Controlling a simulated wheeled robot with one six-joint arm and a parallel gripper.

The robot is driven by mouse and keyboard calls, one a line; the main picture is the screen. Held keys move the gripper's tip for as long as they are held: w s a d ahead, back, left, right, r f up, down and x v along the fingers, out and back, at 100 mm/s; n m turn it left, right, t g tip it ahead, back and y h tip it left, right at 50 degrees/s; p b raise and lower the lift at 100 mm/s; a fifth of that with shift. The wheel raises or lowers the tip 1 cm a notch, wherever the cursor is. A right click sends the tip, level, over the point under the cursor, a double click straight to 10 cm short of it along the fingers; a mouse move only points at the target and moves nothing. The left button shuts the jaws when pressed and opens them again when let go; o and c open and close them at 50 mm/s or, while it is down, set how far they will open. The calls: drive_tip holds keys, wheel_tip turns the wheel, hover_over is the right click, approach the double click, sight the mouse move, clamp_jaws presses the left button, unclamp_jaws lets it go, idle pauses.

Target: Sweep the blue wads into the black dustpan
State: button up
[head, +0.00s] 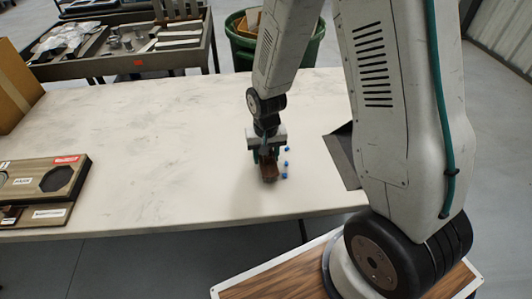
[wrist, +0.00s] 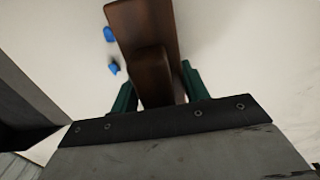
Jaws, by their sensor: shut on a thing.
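My gripper (head: 267,152) is low over the pale table and shut on a brown wooden brush (head: 269,173). In the wrist view the brush (wrist: 140,30) sits between the green fingers (wrist: 157,88); its bristles are hidden. Several small blue wads (head: 285,163) lie in a loose row just right of the brush in the head view. Two wads (wrist: 110,35) show left of the brush in the wrist view. The black dustpan (head: 342,152) is on the table further right, partly hidden by my arm. Its dark edge (wrist: 35,90) fills the left of the wrist view.
A dark case with labelled compartments (head: 75,178) lies at the table's left, with a cardboard box (head: 15,88) behind it. A cart of metal parts (head: 130,45) and a green bin (head: 243,50) stand beyond the table. The table's middle left is clear.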

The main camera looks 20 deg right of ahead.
drive_tip(key=shift+f, duration=0.6)
idle(0.5)
idle(0.5)
drive_tip(key=shift+s+d+r, duration=0.1)
drive_tip(key=shift+s+d, duration=0.7)
drive_tip(key=shift+d, duration=2.15)
drive_tip(key=shift+s+d+f, duration=0.1)
drive_tip(key=shift+s+d, duration=0.65)
drive_tip(key=shift+d, duration=2.2)
drive_tip(key=shift+s+d+r, duration=0.1)
drive_tip(key=shift+s+d, duration=0.7)
drive_tip(key=shift+d, duration=2.15)
drive_tip(key=shift+s+d, duration=0.2)
drive_tip(key=shift+d, duration=0.45)
drive_tip(key=shift+s+d, duration=0.15)
drive_tip(key=shift+d, duration=0.5)
drive_tip(key=shift+s+d, duration=0.15)
drive_tip(key=shift+d, duration=0.3)
drive_tip(key=shift+c, duration=0.7)
drive_tip(key=shift+s+d+r, duration=0.1)
drive_tip(key=shift+s+d, duration=0.15)
drive_tip(key=shift+d, duration=0.75)
drive_tip(key=shift+s+d+r, duration=0.1)
drive_tip(key=shift+s+d, duration=0.1)
drive_tip(key=shift+d, duration=0.75)
drive_tip(key=shift+s+d+r, duration=0.1)
drive_tip(key=shift+s+d, duration=0.15)
drive_tip(key=shift+d, duration=0.75)
